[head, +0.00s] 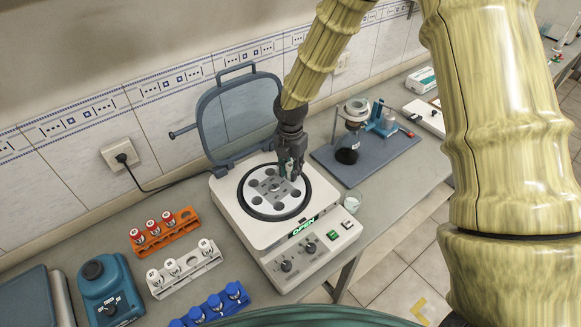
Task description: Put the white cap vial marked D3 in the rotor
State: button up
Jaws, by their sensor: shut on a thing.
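The centrifuge rotor (267,191) is a grey disc with several dark holes, inside the white centrifuge (247,228) with its lid raised. My gripper (291,176) points down over the rotor's back right part, its fingers closed at or just above the disc. It is shut on a vial, mostly hidden between the fingers; its cap and mark cannot be read. The white rack (186,281) holds white cap vials, among them one at its left end (154,276) and one at its right end (206,246), with an empty place between. Their marks are too small to read.
An orange rack of red cap vials (152,227) and a blue rack of blue cap vials (215,303) stand left of the centrifuge. The raised lid (238,118) stands behind the rotor. A blue device (110,290) is at left. A stand on a dark board (365,155) is at right.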

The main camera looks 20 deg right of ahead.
jog(key=shift+f, duration=0.1)
jog(key=o, duration=1)
jog(key=shift+c, duration=0.2)
jog(key=shift+r+p, duration=1.6)
jog(key=shift+r, duration=1.9)
